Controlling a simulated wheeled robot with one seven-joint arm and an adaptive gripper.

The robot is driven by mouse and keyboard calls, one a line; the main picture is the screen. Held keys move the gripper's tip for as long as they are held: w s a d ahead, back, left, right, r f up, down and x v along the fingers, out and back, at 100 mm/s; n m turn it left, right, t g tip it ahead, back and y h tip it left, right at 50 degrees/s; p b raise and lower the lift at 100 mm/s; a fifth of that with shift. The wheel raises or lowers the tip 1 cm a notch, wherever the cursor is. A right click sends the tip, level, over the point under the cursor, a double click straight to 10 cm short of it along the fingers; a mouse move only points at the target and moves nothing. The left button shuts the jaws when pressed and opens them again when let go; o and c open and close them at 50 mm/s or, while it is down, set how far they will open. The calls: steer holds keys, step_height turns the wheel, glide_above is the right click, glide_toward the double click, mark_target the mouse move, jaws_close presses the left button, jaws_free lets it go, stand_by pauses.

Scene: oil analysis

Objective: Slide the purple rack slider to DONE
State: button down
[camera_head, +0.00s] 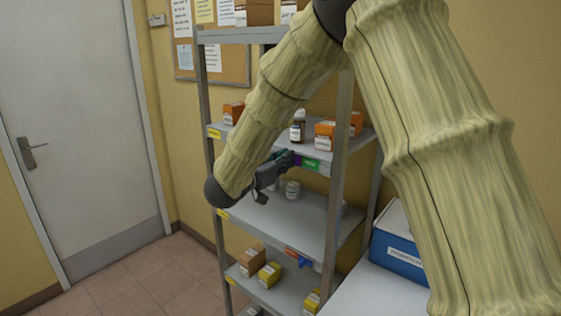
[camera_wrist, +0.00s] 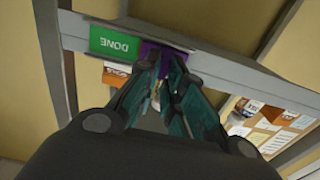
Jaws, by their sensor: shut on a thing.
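In the wrist view the DONE label (camera_wrist: 115,43) appears upside down, to the left of the slider. My gripper (camera_head: 287,160) is shut on the slider; its fingers (camera_wrist: 162,62) converge there in the wrist view.
The metal shelf rack (camera_head: 338,160) holds orange boxes (camera_head: 325,135), a brown bottle (camera_head: 298,126) and white jars (camera_head: 292,190). A lower shelf edge has an orange label (camera_head: 291,252) and a blue slider (camera_head: 304,262). A blue-and-white box (camera_head: 398,250) stands at right. Floor at left is clear.

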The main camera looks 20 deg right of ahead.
steer(key=shift+w+a+r, duration=0.1)
steer(key=c, duration=1.5)
jaws_free()
steer(key=shift+w, duration=0.1)
steer(key=v, duration=1.2)
